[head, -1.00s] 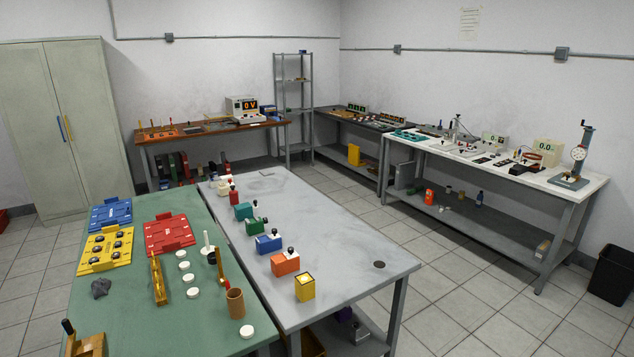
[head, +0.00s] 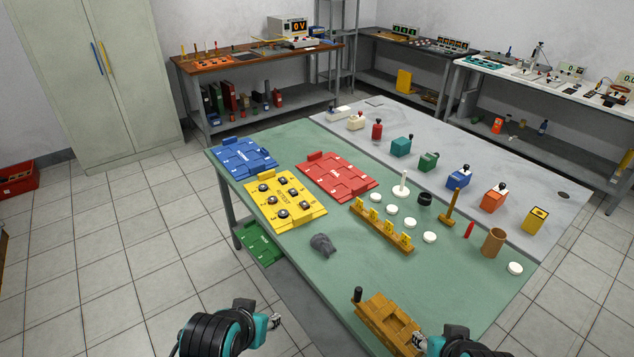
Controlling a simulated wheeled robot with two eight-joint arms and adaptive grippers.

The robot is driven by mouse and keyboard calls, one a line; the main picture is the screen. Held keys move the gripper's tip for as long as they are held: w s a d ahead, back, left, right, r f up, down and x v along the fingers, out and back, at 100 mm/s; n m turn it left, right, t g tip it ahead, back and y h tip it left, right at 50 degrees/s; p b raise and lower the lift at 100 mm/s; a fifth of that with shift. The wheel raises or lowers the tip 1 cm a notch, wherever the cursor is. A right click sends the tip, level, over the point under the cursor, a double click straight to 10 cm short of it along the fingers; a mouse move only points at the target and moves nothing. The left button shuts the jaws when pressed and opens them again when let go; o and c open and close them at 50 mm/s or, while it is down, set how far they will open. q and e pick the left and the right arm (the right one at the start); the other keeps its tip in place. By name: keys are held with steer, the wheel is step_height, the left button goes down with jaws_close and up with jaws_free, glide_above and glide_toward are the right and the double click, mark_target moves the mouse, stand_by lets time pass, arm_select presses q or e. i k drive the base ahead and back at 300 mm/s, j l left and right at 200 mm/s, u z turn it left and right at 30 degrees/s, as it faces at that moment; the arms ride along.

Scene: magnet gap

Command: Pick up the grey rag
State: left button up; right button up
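The grey rag (head: 323,244) lies crumpled on the green-topped part of the table (head: 290,140), near its front left edge, just in front of the yellow board. My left gripper (head: 276,321) is low in the view, in front of the table and apart from the rag. My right gripper (head: 418,341) is at the bottom edge, beside the wooden block with a black knob. Both grippers are small and partly cut off or hidden, so I cannot tell whether their fingers are open. Nothing touches the rag.
A yellow board (head: 285,202), a red board (head: 337,177) and a blue board (head: 243,157) lie behind the rag. A yellow-pegged rack (head: 381,227) and white discs are to its right. A wooden block (head: 388,321) stands at the front.

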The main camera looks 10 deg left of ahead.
mark_target(320, 242)
steer(key=j, duration=1.3)
steer(key=k, duration=0.05)
